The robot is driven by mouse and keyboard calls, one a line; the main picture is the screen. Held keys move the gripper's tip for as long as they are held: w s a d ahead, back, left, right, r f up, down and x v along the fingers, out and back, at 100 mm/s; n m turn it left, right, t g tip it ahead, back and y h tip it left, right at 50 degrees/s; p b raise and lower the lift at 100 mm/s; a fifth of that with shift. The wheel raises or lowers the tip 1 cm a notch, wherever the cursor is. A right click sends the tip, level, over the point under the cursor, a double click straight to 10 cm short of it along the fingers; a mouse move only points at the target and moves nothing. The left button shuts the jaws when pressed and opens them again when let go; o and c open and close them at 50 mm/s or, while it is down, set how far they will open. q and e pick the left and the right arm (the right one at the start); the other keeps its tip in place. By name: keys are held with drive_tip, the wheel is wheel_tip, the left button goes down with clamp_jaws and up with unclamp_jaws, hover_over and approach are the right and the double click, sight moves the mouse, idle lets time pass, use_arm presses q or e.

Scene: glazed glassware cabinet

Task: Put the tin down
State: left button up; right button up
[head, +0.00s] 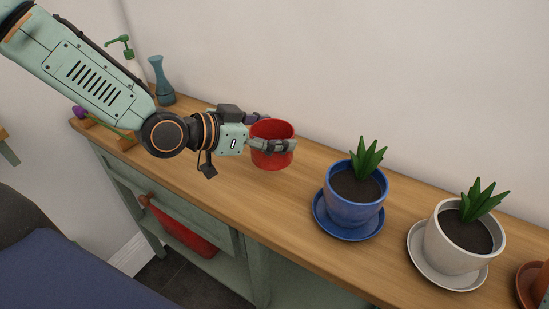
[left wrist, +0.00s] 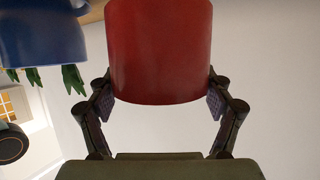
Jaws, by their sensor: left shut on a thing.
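The red tin (head: 272,152) is a round, open-topped can, held roughly upright over the wooden top of the sideboard (head: 215,190). My left gripper (head: 271,133) is shut on it, with fingers on both sides of its wall. In the left wrist view the tin (left wrist: 160,50) fills the upper middle between the two fingers (left wrist: 160,103). Whether its base touches the wood or hangs just above it, I cannot tell. My right gripper is not in view.
A blue pot on a blue saucer (head: 347,232) stands right of the tin, then a white pot (head: 450,250) and part of a terracotta pot (head: 530,285). A blue-grey vase (head: 160,80) stands behind my left arm. Bare wood lies between tin and blue pot.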

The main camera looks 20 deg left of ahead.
use_arm(q)
drive_tip(key=shift+w+a+f, duration=0.1)
drive_tip(key=shift+a+f, duration=0.1)
drive_tip(key=shift+f, duration=0.3)
drive_tip(key=shift+w+a+f, duration=0.1)
drive_tip(key=shift+a+f, duration=0.1)
drive_tip(key=shift+f, duration=0.25)
drive_tip(key=f+b, duration=0.1)
drive_tip(key=f, duration=0.2)
drive_tip(key=shift+s+d+f+b, duration=0.2)
drive_tip(key=shift+d+b, duration=0.15)
drive_tip(key=shift+w+a, duration=0.2)
drive_tip(key=shift+a+f, duration=0.1)
drive_tip(key=shift+f, duration=0.1)
drive_tip(key=o, duration=1.1)
drive_tip(key=shift+s+d+r, duration=0.1)
drive_tip(key=shift+d+r, duration=0.05)
drive_tip(key=shift+d, duration=0.05)
drive_tip(key=shift+a, duration=0.1)
